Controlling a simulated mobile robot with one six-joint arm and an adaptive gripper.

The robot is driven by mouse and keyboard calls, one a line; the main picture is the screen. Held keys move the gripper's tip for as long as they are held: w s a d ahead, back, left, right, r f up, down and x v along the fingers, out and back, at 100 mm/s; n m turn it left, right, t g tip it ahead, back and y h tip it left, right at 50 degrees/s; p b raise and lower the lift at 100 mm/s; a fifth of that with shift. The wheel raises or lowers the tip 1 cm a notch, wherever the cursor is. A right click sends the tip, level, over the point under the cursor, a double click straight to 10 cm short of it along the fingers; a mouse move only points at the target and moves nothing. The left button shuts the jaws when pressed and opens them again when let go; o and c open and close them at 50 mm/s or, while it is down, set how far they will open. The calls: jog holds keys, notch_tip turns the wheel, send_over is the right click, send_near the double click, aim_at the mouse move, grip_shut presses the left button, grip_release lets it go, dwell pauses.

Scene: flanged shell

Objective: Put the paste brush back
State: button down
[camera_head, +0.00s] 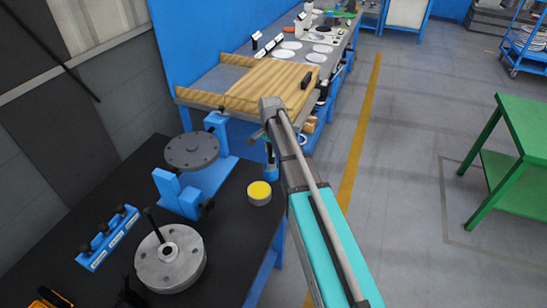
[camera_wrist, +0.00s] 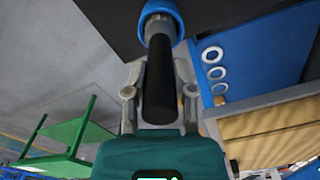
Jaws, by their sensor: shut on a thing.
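The paste brush (camera_wrist: 158,88) shows its black handle between the fingers of my gripper (camera_wrist: 160,95) in the wrist view. Its pale metal collar points to a blue round holder (camera_wrist: 143,14), and the collar's far end is inside the holder's rim. The bristles are hidden. In the head view my gripper (camera_head: 264,135) is above the right edge of the black table, over the blue holder (camera_head: 271,173). The brush is mostly hidden there by my arm. How deep the brush sits cannot be told.
A tin with yellow paste (camera_head: 259,189) stands close to the holder. A round grey flange (camera_head: 192,151) on a blue stand and a grey flanged shell (camera_head: 171,263) are on the black table (camera_head: 113,190). A wooden-topped bench (camera_head: 262,82) is behind; a green table (camera_head: 522,130) stands right.

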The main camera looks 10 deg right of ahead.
jog(key=shift+f+b, duration=0.7)
jog(key=shift+f, duration=0.3)
jog(key=shift+f, duration=0.25)
jog(key=shift+c, duration=2.2)
grip_release()
jog(key=shift+r, duration=0.1)
notch_tip(320, 180, up, 14)
jog(key=p, duration=1.3)
jog(key=shift+w+a, duration=0.1)
jog(key=shift+a, duration=0.05)
